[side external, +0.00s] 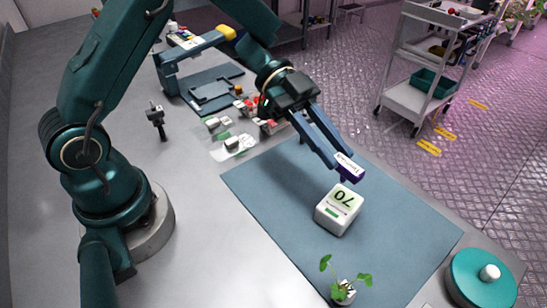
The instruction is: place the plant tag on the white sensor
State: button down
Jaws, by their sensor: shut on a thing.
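The plant tag (349,168) is a small purple piece with a white, lettered label face. My gripper (340,160) is shut on it and holds it just above the far edge of the white sensor. The white sensor (336,215) is a small white cube with a pale display reading "70", which appears upside down here. It stands on the blue-grey mat (270,205). The tag appears apart from the sensor's top, but the exact gap is hard to tell from this angle.
A small potted seedling (343,291) stands at the mat's front edge. A teal round lidded container (483,280) is at the lower right. Clear packs with white and red items (232,143) lie behind the mat. The mat's left part is clear.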

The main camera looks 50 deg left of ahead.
jog(key=shift+d+f, duration=0.2)
jog(key=shift+f, duration=0.9)
jog(key=shift+d+f, duration=0.15)
jog(key=shift+f, duration=0.95)
jog(key=shift+f, duration=0.15)
jog(key=c, duration=0.7)
grip_release()
